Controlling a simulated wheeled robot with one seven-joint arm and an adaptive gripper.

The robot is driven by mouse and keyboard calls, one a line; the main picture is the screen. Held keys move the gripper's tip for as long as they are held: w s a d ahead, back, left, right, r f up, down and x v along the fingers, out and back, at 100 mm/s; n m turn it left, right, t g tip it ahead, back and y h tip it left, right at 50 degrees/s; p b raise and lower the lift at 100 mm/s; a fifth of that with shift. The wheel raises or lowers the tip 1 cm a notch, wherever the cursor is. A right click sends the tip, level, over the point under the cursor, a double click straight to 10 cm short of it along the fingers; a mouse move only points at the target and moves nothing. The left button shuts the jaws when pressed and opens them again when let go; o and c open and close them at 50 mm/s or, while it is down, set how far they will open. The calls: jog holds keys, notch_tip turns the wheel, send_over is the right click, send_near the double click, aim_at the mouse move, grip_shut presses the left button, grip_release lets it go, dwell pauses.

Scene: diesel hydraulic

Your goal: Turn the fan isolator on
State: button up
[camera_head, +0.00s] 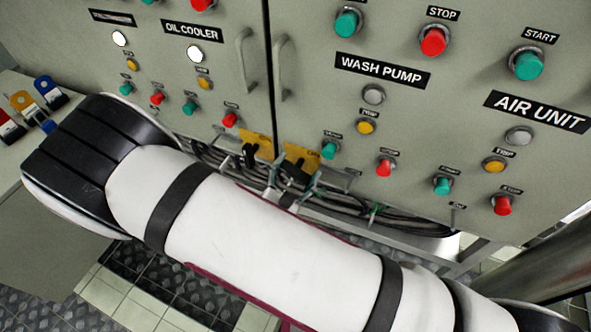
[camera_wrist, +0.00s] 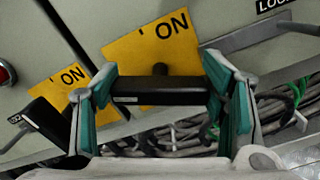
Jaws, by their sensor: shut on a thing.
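Two isolators with yellow plates sit low on the cabinet. The right one's plate (camera_head: 300,155) shows in the wrist view (camera_wrist: 150,48) with "ON" at its upper right. Its black bar handle (camera_wrist: 160,99) lies nearly level across that view, between the teal-padded fingers of my gripper (camera_wrist: 161,88), which is shut on its two ends. In the head view my gripper (camera_head: 298,178) is partly hidden by my arm. The left isolator's plate (camera_head: 258,143) has its own black handle (camera_head: 250,155), tilted in the wrist view (camera_wrist: 48,122). No fan label is readable.
Cables (camera_head: 400,218) run in a tray below the cabinet, close under my gripper. A locking bar (camera_wrist: 245,40) sticks out at the right of the wrist view. Door handles (camera_head: 281,68) and push buttons (camera_head: 385,167) stand out from the panel. Coloured padlocks (camera_head: 45,88) are at the left.

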jog(key=m+b, duration=0.1)
jog(key=m, duration=0.5)
jog(key=shift+d+f+b, duration=0.15)
jog(key=shift+f+b, duration=0.05)
jog(key=shift+b, duration=0.15)
jog(key=m+b, duration=0.1)
jog(key=m, duration=0.3)
jog(key=shift+f+b, duration=0.15)
jog(key=shift+b, duration=0.25)
jog(key=shift+d+m+b, duration=0.1)
jog(key=shift+m+b, duration=0.85)
jog(key=shift+m, duration=0.45)
jog(key=o, duration=1.1)
jog(key=shift+o, duration=0.3)
jog(key=shift+s, duration=0.1)
jog(key=v, duration=1.2)
